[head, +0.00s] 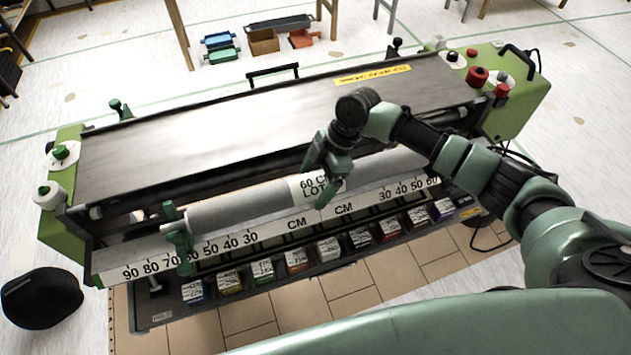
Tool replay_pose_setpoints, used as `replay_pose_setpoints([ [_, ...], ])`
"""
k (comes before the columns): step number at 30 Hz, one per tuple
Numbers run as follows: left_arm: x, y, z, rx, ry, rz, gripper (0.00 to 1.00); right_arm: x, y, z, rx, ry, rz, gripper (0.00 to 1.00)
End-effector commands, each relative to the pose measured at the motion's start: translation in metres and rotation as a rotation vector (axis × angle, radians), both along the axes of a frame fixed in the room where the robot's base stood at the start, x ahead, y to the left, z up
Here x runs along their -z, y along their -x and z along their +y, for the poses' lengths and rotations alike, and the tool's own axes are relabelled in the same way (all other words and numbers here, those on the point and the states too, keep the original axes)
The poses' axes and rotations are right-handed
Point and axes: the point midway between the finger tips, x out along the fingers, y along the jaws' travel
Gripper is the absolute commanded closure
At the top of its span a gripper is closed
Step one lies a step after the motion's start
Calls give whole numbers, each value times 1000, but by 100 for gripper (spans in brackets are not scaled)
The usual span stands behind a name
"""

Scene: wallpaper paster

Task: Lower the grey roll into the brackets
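The grey roll (245,203) lies lengthwise along the front of the green-ended pasting machine, just behind the white ruler strip. A white label on it reads "60 CM LOT". My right gripper (322,180) comes down from above at the label, with one finger behind the roll and one across its front, shut on it. A green bracket-like fitting (178,238) stands at the roll's left end. Whether the roll rests in it or hangs just above cannot be told. My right forearm covers the roll's right end and any bracket there. My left gripper is not in view.
The white ruler strip (130,268) runs along the machine's front, above a dark tray of several coloured, labelled boxes (262,270). The machine's flat metal top (200,150) is bare. A black rounded object (40,298) stands on the floor at left. Coloured tools and a box lie behind.

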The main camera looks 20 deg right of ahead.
Motion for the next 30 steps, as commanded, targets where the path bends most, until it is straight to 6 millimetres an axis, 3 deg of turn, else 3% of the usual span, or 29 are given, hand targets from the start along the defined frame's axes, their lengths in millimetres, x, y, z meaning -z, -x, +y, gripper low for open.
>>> replay_pose_setpoints([
  [9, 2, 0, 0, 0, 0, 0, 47, 3, 3, -3, -1, 8, 9, 13],
  [21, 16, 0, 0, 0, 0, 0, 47, -56, 0, -25, 0, 4, 1, 13],
  [30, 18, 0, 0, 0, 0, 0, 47, -71, 1, -31, 0, 3, 3, 13],
])
